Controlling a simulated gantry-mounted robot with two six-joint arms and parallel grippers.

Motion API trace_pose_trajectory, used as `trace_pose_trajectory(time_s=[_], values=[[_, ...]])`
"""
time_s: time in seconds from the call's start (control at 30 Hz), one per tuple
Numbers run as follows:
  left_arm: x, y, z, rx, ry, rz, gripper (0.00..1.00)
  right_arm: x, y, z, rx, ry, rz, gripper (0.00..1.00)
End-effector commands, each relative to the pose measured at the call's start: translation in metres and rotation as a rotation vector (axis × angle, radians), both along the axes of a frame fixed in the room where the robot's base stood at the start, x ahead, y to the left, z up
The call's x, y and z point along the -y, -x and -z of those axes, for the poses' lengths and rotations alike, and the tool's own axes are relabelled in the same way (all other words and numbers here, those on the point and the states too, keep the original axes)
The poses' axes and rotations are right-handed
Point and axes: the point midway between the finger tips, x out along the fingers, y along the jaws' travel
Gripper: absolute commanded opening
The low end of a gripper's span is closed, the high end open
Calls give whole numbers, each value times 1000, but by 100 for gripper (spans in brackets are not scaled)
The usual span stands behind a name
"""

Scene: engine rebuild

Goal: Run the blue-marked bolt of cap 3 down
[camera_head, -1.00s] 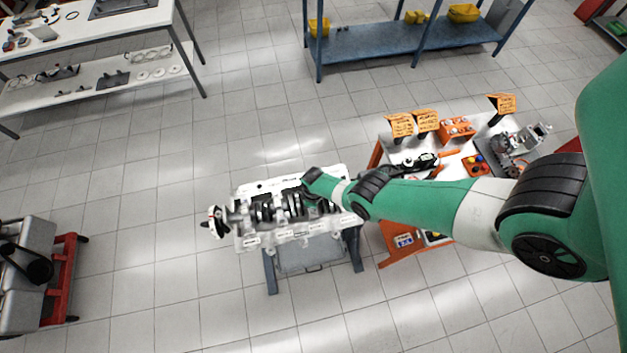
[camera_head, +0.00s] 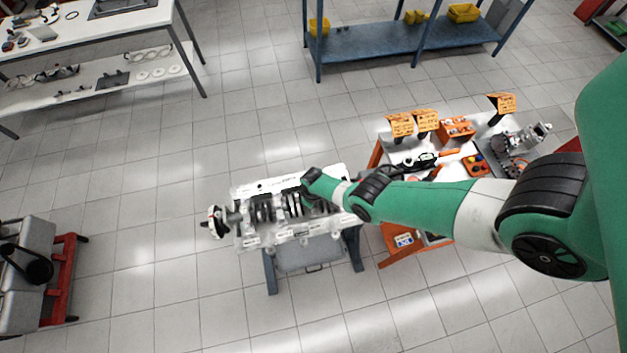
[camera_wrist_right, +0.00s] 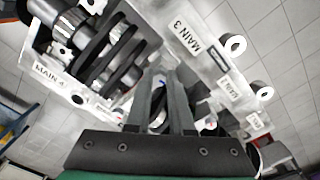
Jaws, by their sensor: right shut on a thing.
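The pale engine block (camera_head: 333,224) sits on a stand in the middle of the head view, with the dark crankshaft (camera_head: 262,212) lying along it. My right arm reaches over the block from the right. In the right wrist view my right gripper (camera_wrist_right: 160,84) points down at the block (camera_wrist_right: 182,14). Its fingers are closed around a small part with a blue mark, the blue-marked bolt (camera_wrist_right: 161,86). The bolt's lower end and its seat are hidden by the fingers. A MAIN 3 label (camera_wrist_right: 190,38) is on the block just beyond the fingers. My left gripper is not in view.
An orange-framed cart (camera_head: 373,158) with parts and orange signs stands right of the block, under my arm. A blue shelf (camera_head: 365,45) and a white table (camera_head: 110,28) stand at the back.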

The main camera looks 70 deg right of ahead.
Motion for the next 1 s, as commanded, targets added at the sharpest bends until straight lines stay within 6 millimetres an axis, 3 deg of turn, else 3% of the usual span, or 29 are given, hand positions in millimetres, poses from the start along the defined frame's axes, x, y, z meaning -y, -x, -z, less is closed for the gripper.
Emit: trace_pose_trajectory(time_s=[0.4, 0.87, 0.9, 1.0], values=[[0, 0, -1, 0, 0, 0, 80, -1, -1, -1, 3, 0, 182, 0], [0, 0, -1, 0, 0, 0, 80, -1, -1, -2, 3, 0, 198, 0], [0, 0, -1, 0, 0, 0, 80, -1, -1, -2, 3, 0, 198, 26], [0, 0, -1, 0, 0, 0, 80, -1, -1, -1, 3, 0, 198, 34]])
